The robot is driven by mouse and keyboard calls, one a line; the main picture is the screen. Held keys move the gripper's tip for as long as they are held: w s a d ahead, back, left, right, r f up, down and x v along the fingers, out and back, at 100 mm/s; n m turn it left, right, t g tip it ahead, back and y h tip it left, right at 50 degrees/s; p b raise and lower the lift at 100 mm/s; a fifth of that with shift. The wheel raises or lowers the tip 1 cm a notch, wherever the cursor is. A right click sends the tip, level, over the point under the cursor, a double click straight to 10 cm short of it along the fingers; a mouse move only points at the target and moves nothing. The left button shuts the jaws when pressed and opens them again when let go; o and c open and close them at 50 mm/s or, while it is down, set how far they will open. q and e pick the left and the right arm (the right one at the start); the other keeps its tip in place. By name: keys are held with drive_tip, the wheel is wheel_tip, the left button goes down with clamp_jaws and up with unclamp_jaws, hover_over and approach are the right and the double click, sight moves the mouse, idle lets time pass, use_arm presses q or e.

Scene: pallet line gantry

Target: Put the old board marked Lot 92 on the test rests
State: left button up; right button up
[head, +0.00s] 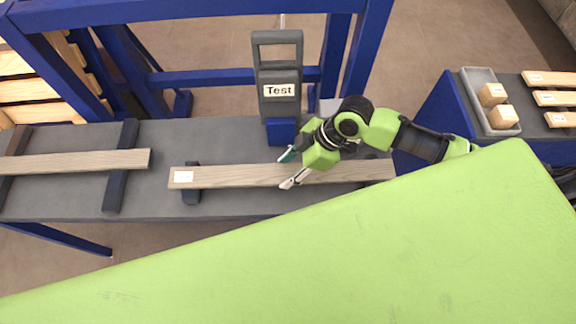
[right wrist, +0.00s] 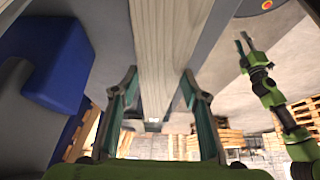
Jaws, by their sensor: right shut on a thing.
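A long grey-brown board (head: 235,175) with a white label on its left end lies along the bench in front of the "Test" stand (head: 280,103). The label is too small to read. A dark rest (head: 191,198) is under its left part; I cannot tell whether they touch. The area under its right part is mostly hidden by my arm. My right gripper (head: 289,168) is shut on the board, its fingers across the width. In the right wrist view the board (right wrist: 167,45) runs between the fingers. My left gripper (right wrist: 241,42) shows there, fingers apart and empty.
Another board (head: 75,160) lies at the left across dark rails (head: 121,165). A blue block (head: 282,131) is at the stand's foot. A grey tray (head: 480,115) with wooden blocks and several short boards are at the right. A blue gantry frame (head: 230,76) stands behind the bench.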

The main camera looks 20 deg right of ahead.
drive_tip(key=shift+f, duration=0.1)
drive_tip(key=shift+f, duration=0.1)
drive_tip(key=o, duration=1.3)
drive_tip(key=b+v, duration=0.1)
drive_tip(key=v, duration=1.1)
drive_tip(key=shift+b, duration=0.3)
